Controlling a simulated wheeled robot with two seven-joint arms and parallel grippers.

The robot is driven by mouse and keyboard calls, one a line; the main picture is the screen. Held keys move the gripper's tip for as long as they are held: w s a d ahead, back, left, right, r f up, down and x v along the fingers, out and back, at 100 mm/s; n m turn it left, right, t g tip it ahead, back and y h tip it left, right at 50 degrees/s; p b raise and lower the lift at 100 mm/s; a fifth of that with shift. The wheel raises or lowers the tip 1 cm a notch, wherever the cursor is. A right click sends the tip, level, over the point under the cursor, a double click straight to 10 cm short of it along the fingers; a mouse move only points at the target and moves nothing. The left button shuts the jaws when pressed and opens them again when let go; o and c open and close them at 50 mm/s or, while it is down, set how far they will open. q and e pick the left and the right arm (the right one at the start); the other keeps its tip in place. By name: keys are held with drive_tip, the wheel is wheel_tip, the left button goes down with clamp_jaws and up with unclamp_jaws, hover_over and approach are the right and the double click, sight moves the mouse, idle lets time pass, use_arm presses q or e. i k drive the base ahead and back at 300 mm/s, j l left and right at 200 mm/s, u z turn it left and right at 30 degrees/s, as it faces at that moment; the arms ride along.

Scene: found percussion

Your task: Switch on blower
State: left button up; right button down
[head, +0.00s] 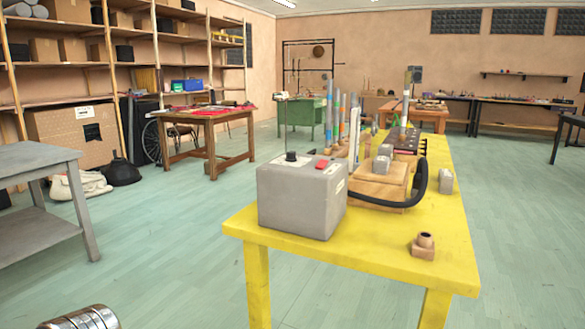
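The blower looks to be the grey box (300,198) at the near left corner of the yellow table. A black knob (291,157) and a red switch (323,164) sit on its top; I cannot tell the switch's position. A thick black hose (420,182) curves around the right side of the wooden block behind the box.
The yellow table (385,245) also carries upright tubes (341,125), a small wooden piece (424,246) at the front right and a small grey block (446,181). A grey table (35,165) stands at left. Floor between the grey and yellow tables is clear.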

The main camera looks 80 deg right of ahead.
sight(321, 166)
drive_tip(key=z, duration=2.5)
